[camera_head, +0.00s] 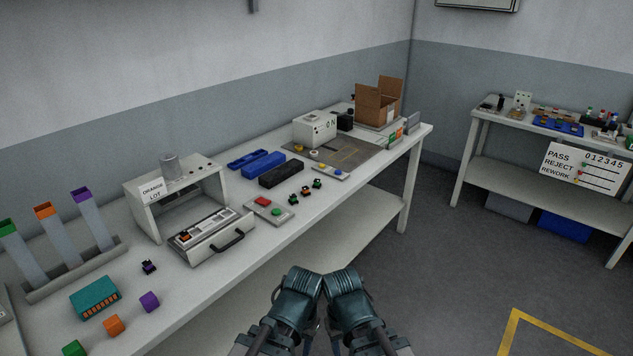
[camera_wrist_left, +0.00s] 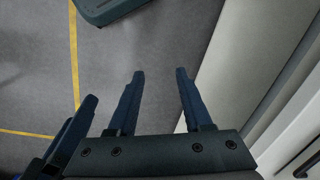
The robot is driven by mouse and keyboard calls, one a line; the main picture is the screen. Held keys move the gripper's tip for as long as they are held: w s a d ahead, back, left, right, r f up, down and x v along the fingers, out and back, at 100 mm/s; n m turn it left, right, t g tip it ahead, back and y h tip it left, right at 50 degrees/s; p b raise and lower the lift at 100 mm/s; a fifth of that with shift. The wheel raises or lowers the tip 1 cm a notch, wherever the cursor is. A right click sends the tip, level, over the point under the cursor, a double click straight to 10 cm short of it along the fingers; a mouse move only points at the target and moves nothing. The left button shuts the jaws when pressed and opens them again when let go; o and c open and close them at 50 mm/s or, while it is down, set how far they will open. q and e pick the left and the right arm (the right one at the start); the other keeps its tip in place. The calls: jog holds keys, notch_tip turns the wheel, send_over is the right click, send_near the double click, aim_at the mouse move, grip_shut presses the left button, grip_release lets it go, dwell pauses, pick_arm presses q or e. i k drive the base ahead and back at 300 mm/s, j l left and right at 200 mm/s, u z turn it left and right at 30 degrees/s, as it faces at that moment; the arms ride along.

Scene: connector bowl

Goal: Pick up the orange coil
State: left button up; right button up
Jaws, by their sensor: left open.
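A small orange block-like piece (camera_head: 113,325) lies on the near left of the long bench in the head view. It is the likeliest orange coil, but too small to be sure. A purple piece (camera_head: 149,301) and a green piece (camera_head: 74,348) of like shape lie beside it. My two arms sit low in the middle of the head view, off the bench edge and well right of these pieces. My left gripper (camera_wrist_left: 159,85) is open and empty over the floor in the left wrist view. My right gripper's jaws cannot be made out.
A teal connector block (camera_head: 95,296) lies behind the pieces. Green, orange and purple topped tubes stand in a rack (camera_head: 80,268). A grey fixture labelled ORANGE LOT (camera_head: 150,215) has an open drawer (camera_head: 222,243). A second bench (camera_head: 480,158) stands at right.

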aim_at(305, 191)
jog(key=i+l, duration=0.3)
jog(key=i, duration=0.15)
jog(key=i+l, duration=0.35)
jog(key=i, duration=0.55)
